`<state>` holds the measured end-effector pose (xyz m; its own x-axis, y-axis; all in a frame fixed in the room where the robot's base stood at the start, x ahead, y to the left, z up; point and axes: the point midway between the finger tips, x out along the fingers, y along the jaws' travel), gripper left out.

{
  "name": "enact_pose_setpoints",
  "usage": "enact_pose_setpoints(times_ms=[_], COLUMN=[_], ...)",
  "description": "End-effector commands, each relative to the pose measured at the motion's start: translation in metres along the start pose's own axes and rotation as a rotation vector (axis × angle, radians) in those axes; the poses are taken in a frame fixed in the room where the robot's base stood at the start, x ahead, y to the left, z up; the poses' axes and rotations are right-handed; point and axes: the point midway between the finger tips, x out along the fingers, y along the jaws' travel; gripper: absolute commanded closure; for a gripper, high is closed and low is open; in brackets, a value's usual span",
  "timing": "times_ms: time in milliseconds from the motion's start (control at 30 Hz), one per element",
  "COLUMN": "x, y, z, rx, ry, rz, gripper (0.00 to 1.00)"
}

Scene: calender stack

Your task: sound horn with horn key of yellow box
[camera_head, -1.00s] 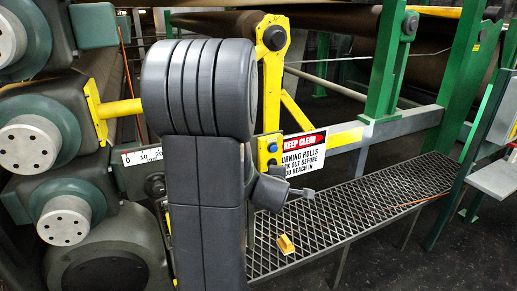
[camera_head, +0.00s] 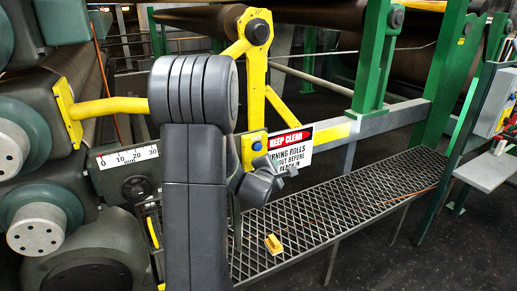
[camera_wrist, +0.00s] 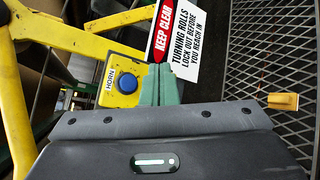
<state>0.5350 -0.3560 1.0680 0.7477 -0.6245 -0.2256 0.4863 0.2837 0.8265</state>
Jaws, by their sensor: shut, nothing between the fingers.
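The yellow box (camera_wrist: 121,82) carries a round blue key (camera_wrist: 127,83) and the label HORN beside it in the wrist view. In the head view the yellow box (camera_head: 247,160) sits on the yellow frame left of the warning sign, partly hidden by my arm, with its blue key (camera_head: 257,146) showing. My gripper (camera_wrist: 166,72) is shut and empty; its green fingertips lie just right of the box in the wrist view and overlap the sign's lower edge. In the head view my gripper (camera_head: 291,171) is in front of and below the sign. I cannot tell whether it touches anything.
The KEEP CLEAR sign (camera_head: 291,150) hangs right of the box. A grated walkway (camera_head: 335,215) runs below, with a small yellow object (camera_head: 273,244) on it. Large rollers and a scale (camera_head: 128,157) are at left. A control panel (camera_head: 496,100) stands far right.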

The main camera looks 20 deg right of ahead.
Motion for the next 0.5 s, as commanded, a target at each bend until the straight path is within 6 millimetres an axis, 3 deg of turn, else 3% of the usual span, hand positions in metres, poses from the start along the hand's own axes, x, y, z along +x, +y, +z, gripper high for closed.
enact_pose_setpoints(times_ms=[500], x=[0.044], y=[0.037], z=[-0.032], rx=[0.0], ry=[0.003], rz=[0.0], gripper=[1.0])
